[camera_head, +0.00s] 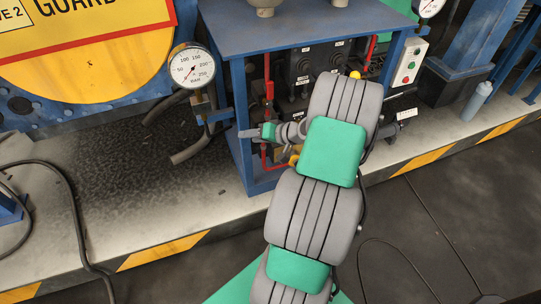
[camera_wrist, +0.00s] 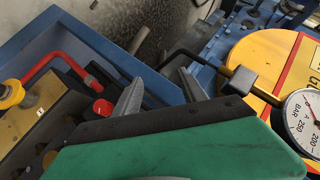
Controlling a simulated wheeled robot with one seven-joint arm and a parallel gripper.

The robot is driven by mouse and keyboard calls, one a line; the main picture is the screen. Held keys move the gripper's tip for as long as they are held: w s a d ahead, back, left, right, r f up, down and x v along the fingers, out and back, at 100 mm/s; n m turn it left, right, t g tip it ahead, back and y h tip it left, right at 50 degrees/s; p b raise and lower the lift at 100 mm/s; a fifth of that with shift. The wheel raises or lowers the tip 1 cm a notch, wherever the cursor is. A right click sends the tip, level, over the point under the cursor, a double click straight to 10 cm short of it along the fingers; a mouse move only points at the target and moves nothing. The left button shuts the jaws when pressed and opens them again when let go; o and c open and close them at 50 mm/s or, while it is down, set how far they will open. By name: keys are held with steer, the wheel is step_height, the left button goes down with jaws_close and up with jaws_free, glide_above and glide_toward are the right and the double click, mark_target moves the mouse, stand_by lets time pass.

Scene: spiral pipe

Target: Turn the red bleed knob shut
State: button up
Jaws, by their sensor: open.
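A small round red knob (camera_wrist: 103,108) shows in the wrist view, left of my gripper's left finger and close to it. It sits inside the blue frame (camera_wrist: 110,52), near dark fittings. My gripper (camera_wrist: 160,88) is open and empty, with its fingers spread over the blue frame's edge; the knob is not between them. In the head view my gripper (camera_head: 246,133) points left at the front of the blue frame (camera_head: 238,115). I cannot make out the red knob there; my arm covers part of that area.
A red bent pipe (camera_wrist: 60,62) and a yellow fitting (camera_wrist: 11,93) lie left in the wrist view. A pressure gauge (camera_head: 192,67) stands left of the frame, before the yellow guard (camera_head: 100,60). A red lever (camera_head: 268,92) is above my gripper.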

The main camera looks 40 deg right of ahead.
steer(key=s+d+f+m+t+h+b, duration=0.3)
steer(key=s+d+f+m+t, duration=0.25)
steer(key=d, duration=0.45)
steer(key=w+f+g, duration=0.1)
steer(key=w+f, duration=0.2)
steer(key=w, duration=0.4)
steer(key=shift+n+b, duration=0.45)
steer(key=shift+c, duration=0.5)
jaws_close()
